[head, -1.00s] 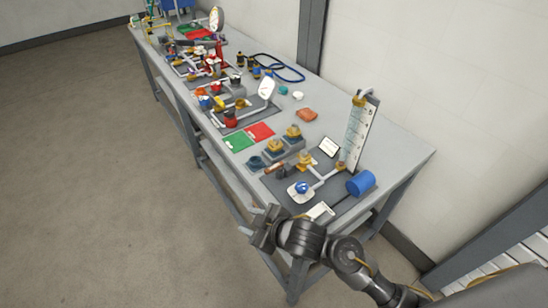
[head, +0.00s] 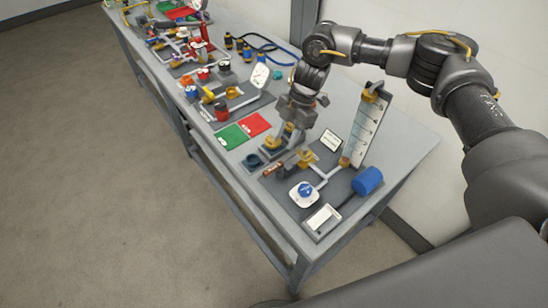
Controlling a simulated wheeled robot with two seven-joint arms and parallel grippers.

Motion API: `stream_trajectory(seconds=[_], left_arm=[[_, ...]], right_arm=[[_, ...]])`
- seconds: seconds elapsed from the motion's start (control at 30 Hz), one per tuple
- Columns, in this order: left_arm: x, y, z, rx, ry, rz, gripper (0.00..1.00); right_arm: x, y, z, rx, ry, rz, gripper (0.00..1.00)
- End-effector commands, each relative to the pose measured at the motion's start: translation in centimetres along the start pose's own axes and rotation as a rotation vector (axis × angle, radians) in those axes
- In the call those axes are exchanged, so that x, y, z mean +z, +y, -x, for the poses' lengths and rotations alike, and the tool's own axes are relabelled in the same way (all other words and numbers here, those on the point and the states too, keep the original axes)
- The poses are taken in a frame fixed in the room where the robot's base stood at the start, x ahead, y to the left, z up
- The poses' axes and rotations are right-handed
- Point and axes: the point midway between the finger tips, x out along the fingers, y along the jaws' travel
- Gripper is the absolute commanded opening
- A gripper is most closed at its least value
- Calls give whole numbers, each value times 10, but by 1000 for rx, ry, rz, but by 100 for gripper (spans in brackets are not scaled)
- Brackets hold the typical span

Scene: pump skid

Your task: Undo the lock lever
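The near skid board (head: 290,200) is a dark plate at the near end of the bench. It carries a blue knob on a white plate (head: 304,192), a yellow fitting (head: 306,158), and a short copper-coloured bar (head: 273,169) beside that fitting. I cannot tell for certain which part is the lock lever. My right gripper (head: 289,130) points down above the grey blocks with yellow caps, behind the copper-coloured bar. Its fingers are small and partly merge with the caps, so their opening is unclear. My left gripper is not in view.
A tall white scale panel (head: 366,125) and a blue cylinder (head: 368,181) stand on the board's right. A yellow cap (head: 271,143) sits left of my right gripper. Green (head: 232,137) and red (head: 255,124) mats lie further left. More fittings crowd the far bench.

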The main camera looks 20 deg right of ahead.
Motion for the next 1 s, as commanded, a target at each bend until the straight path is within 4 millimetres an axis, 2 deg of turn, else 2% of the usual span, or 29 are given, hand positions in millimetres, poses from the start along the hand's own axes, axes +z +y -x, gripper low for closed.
stream_trajectory(seconds=[0.13,0.27,0.7,0.83,1.0], left_arm=[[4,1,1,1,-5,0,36],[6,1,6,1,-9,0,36],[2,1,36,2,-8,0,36],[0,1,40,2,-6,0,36],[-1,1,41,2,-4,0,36]], right_arm=[[2,0,2,-5,-2,-7,39],[1,0,-5,-6,-2,-6,39],[0,-2,-80,-5,-2,-6,39],[1,-1,-96,-3,-1,-6,39],[2,-1,-104,-1,-2,-6,39]])
